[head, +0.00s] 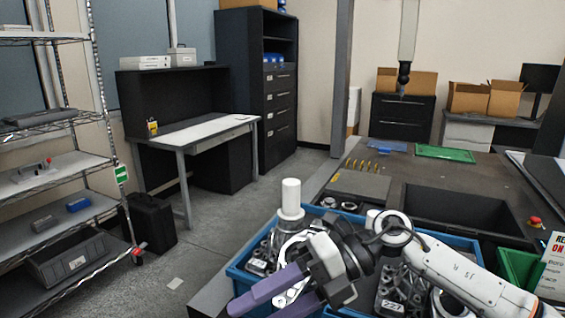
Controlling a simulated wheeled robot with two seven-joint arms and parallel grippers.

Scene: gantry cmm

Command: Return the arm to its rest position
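My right arm reaches in from the lower right, and its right gripper (257,309) hangs over the blue bin (236,275) of metal parts. Its two purple fingers point to the lower left and stand apart. A shiny metal part (291,293) shows between the fingers; it looks like it lies in the bin below, not held. A white cylinder (291,196) stands upright just behind the gripper. The gripper and forearm hide much of the bin. My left gripper is out of view.
The dark machine table (366,184) with a rectangular recess lies behind the bin. A probe (404,75) hangs above the table. A green bin (515,266) and a sign stand at right. Wire shelving (70,165) is at left; the floor between is mostly clear.

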